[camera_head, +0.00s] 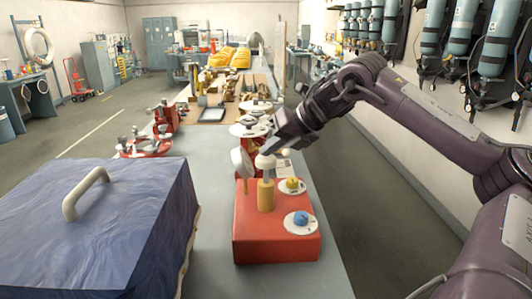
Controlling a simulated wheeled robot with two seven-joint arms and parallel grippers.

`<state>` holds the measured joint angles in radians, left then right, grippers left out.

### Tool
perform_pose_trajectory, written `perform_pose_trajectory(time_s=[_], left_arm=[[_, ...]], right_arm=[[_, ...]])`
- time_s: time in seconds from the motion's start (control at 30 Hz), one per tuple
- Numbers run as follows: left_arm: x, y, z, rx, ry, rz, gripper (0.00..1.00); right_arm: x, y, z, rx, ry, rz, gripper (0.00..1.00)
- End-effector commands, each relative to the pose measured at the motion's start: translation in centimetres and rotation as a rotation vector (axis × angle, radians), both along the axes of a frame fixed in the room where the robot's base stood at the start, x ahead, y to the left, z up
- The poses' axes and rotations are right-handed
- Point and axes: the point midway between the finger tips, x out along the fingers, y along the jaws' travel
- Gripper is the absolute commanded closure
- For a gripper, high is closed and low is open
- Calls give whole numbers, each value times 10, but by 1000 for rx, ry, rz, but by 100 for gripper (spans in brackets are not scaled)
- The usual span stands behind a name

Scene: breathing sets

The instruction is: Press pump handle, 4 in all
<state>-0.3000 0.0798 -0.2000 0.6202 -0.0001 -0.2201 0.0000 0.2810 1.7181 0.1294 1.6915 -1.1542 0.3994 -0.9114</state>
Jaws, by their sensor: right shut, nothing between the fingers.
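A red box (250,235) stands on the grey table. A yellow cylinder (266,195) rises from its top, with a pale rounded pump handle (264,162) on its upper end. My right gripper (269,149) reaches in from the right and is shut and empty. Its tip is just above the pump handle; I cannot tell whether it touches. My left gripper is not in view.
The box top also carries a yellow knob (292,184) and a blue knob (301,218) on white dials, and a white round gauge (241,162). A blue-covered block with a pale handle (86,192) fills the left front. Red valve parts (143,146) stand farther back.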

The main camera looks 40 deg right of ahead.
Motion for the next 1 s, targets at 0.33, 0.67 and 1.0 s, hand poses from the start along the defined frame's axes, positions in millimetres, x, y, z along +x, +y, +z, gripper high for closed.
perform_pose_trajectory(time_s=[0.33,0.67,1.0], left_arm=[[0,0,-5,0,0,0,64],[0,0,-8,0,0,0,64],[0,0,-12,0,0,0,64]], right_arm=[[-1,0,-7,1,6,1,100],[-1,0,-11,1,7,1,100],[-1,0,-16,1,7,1,100]])
